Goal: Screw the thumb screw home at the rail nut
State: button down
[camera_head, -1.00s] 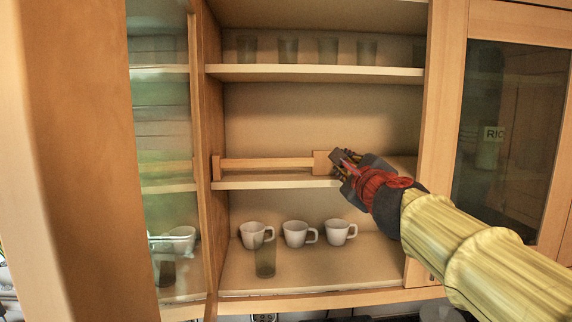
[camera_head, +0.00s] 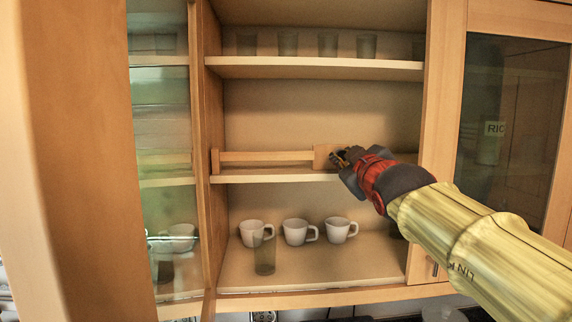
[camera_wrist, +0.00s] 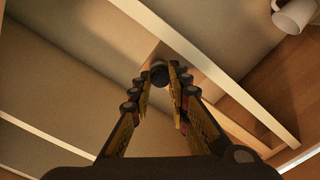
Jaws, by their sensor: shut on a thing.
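A wooden rail (camera_head: 268,157) runs along the middle shelf, with a squarer wooden block (camera_head: 324,156) at its right end. My gripper (camera_head: 342,158) is at the right side of that block. In the wrist view my gripper (camera_wrist: 164,82) has its fingers on either side of a small dark round knob, the thumb screw (camera_wrist: 159,70), and is shut on it. The knob is at the end of the wooden block, which shows behind it. The screw's shank and the nut's hole are hidden, so I cannot tell how deep the screw sits.
The middle shelf (camera_head: 290,178) lies just under the rail. White cups (camera_head: 297,232) and a glass (camera_head: 265,257) stand below; several glasses (camera_head: 328,45) stand above. An open glass door (camera_head: 160,130) is at the left, and the cabinet's right post (camera_head: 440,130) is close to my arm.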

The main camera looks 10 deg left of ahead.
jog(key=c, duration=1.6)
grip_release()
jog(key=c, duration=0.4)
jog(key=shift+o, duration=0.2)
